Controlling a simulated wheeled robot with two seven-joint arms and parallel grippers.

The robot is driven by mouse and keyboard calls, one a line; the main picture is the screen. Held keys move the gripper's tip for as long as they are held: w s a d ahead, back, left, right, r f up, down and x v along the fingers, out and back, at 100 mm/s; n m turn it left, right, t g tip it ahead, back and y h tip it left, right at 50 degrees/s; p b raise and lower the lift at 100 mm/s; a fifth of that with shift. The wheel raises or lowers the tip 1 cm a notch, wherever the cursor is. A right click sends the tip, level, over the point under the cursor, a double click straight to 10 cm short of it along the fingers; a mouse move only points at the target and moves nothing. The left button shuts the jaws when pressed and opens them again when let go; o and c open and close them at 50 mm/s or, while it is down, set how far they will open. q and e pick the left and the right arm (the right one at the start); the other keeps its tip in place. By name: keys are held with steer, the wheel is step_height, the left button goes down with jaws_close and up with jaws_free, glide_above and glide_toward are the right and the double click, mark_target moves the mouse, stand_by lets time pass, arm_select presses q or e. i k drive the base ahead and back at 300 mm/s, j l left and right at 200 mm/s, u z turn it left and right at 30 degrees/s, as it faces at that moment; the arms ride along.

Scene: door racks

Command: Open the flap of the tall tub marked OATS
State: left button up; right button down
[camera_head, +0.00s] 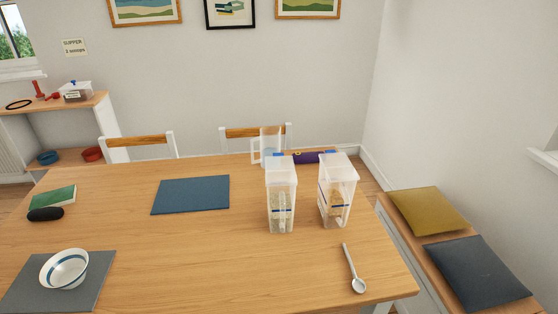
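Two tall clear tubs stand side by side on the wooden table. The left tub (281,195) has pale contents in its lower half, a blue band and a blue piece at its top rim. The right tub (337,190) looks similar, with a white lid top, a blue piece at its back edge and pale contents. The lettering on both is too small to read, so I cannot tell which is marked OATS. A translucent upright panel (270,142) shows behind the left tub's top; I cannot tell whether it is a raised flap. Neither of my grippers is in view.
A white spoon (352,268) lies in front of the right tub. A purple object (307,158) lies behind the tubs. A blue mat (190,195) is left of them. A bowl (64,268), book (53,197) and dark case (45,214) are further left. The front middle is clear.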

mark_target(281, 176)
steer(key=j+z, duration=0.25)
steer(key=z, duration=0.25)
steer(key=j+z, duration=0.25)
steer(key=z, duration=0.2)
steer(key=j+z, duration=0.2)
steer(key=z, duration=0.3)
steer(key=k, duration=0.05)
